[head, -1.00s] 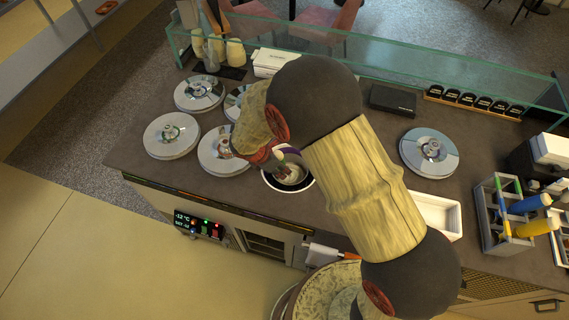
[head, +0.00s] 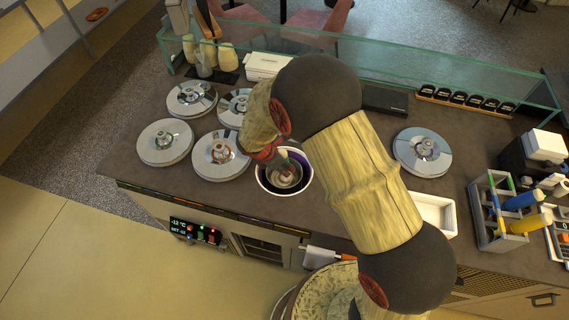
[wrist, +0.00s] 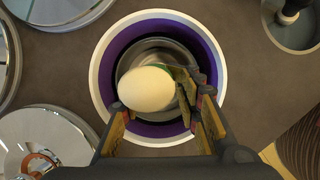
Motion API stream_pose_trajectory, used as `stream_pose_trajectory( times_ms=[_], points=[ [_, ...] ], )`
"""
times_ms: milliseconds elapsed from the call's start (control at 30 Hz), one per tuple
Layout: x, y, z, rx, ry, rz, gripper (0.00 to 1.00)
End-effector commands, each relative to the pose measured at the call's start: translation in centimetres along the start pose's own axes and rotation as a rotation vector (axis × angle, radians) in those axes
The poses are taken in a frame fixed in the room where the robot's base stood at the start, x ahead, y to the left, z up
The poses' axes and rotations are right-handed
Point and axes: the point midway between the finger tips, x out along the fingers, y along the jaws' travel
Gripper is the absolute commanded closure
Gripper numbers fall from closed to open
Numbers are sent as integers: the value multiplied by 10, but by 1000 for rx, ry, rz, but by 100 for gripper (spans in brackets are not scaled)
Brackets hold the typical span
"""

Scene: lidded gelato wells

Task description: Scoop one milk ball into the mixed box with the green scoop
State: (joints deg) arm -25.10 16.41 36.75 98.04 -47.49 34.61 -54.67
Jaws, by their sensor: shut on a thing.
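My gripper (wrist: 165,115) is over a round tub (wrist: 101,62) with a white rim and purple inner wall. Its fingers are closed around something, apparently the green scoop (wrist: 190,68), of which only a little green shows. A pale egg-shaped form sits between the fingers; I cannot tell if it is the scoop's handle end or a milk ball. Below it is a round grey metal shape in the tub. The tub (head: 262,184) also shows in the head view. A white open box (head: 437,212), perhaps the mixed box, is partly hidden behind my arm.
Several lidded wells (head: 165,143) stand left of the tub, one lid (head: 422,152) lies to the right. A glass screen (head: 440,85) runs along the back. A grey bottle rack (head: 490,215) stands at the right. Counter between the tub and white box is partly covered by my arm.

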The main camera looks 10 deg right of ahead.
Motion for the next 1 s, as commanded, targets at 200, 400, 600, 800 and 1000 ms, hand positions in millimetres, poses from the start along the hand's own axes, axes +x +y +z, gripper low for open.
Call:
stream_pose_trajectory(
  times_ms=[200, 400, 600, 800, 1000],
  points=[
    [-11, 0, -19, -2, 1, 3, 100],
    [-18, 0, -36, -1, 2, 3, 100],
    [-28, 0, -24, 3, 26, 0, 100],
    [-35, 0, -14, 3, 54, 0, 100],
    [-41, 0, -6, 2, 81, -2, 100]
  ],
)
